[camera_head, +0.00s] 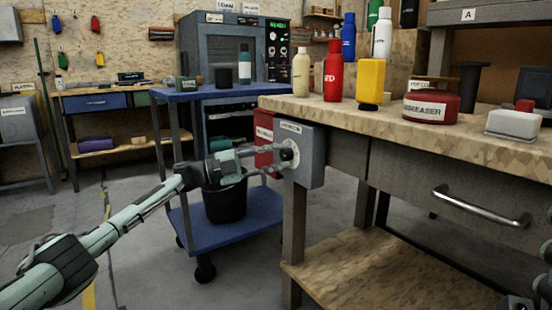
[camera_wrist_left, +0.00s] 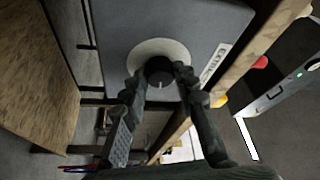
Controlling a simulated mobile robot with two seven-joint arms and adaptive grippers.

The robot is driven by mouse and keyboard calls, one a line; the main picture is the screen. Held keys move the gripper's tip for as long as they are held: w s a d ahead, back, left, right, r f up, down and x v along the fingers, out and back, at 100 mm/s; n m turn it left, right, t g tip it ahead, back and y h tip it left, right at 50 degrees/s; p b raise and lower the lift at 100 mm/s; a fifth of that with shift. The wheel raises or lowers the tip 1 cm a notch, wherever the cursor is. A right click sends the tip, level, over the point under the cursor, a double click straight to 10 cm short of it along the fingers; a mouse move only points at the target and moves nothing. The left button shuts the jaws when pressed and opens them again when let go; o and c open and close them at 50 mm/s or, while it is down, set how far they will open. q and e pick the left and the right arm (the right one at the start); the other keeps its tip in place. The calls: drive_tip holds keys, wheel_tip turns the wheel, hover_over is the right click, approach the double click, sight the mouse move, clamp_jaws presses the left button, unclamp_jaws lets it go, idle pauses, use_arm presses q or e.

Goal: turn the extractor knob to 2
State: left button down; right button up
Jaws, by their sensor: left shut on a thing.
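The extractor knob (camera_wrist_left: 160,72) is a dark round knob with a light mark, on a pale round dial (camera_wrist_left: 140,52). The dial sits on a grey box (camera_head: 311,160) fixed to the near left end of the wooden workbench. My left gripper (camera_head: 285,158) reaches the front of this box from the left. In the left wrist view its fingers (camera_wrist_left: 164,80) are closed around the knob, one on each side. The dial numbers are too small to read, so the setting cannot be told. My right gripper is not clearly seen.
Bottles and tins, including a red degreaser tin (camera_head: 431,107), stand on the workbench top (camera_head: 480,142). A blue cart (camera_head: 262,205) holding a black bucket (camera_head: 225,200) stands behind my left arm. A drawer handle (camera_head: 480,207) sticks out at the right.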

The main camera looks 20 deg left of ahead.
use_arm(q)
drive_tip(key=c, duration=1.2)
unclamp_jaws()
drive_tip(key=v, duration=1.2)
drive_tip(key=shift+s, duration=0.1)
